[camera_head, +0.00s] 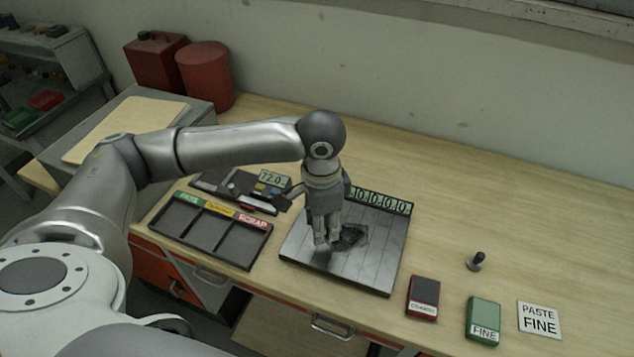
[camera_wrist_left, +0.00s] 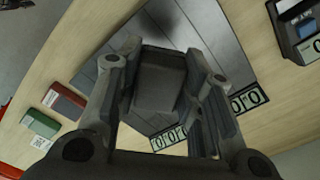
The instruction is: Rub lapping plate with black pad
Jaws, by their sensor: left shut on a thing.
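The lapping plate (camera_head: 375,265) is a grey, grooved slab lying on the wooden bench, with a strip of number dials along its back edge. A dark smear (camera_head: 350,237) marks its middle. My left gripper (camera_head: 324,238) points down over the plate, just left of the smear. In the left wrist view, my left gripper (camera_wrist_left: 160,90) is shut on the black pad (camera_wrist_left: 158,82), a dark block between its fingers. The pad is low over the plate; I cannot tell whether it touches. In the head view the fingers mostly hide it. My right gripper is not in view.
A three-bay sorting tray (camera_head: 208,236) and a dark gauge holder (camera_head: 240,190) lie left of the plate. Right of it are a red COARSE box (camera_head: 423,295), a green FINE box (camera_head: 483,318), a small knobbed piece (camera_head: 476,262) and a PASTE FINE card (camera_head: 539,319). The back right bench is clear.

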